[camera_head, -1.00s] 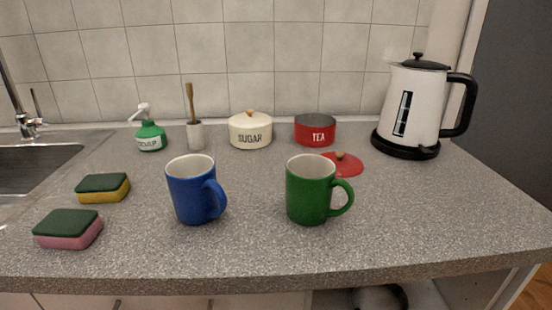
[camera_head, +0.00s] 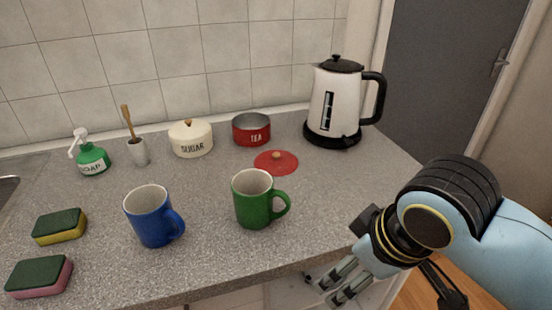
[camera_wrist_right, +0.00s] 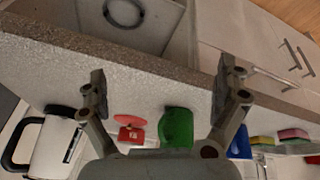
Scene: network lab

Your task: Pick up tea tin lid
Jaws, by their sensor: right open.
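In the right wrist view the lid (camera_wrist_right: 130,121) shows beside the tin (camera_wrist_right: 131,135), small and far off. My right gripper (camera_head: 333,287) is open and empty, low in front of the counter's front edge, apart from the lid. In the right wrist view its two fingers (camera_wrist_right: 164,90) stand wide apart. My left gripper is not in view.
A blue mug (camera_head: 153,216) stands left of the green one. The white kettle (camera_head: 334,101) stands right of the tin, the sugar tin (camera_head: 190,139) left. Two sponges (camera_head: 59,227) (camera_head: 39,277) and a soap bottle (camera_head: 91,157) are further left. Counter right of the green mug is clear.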

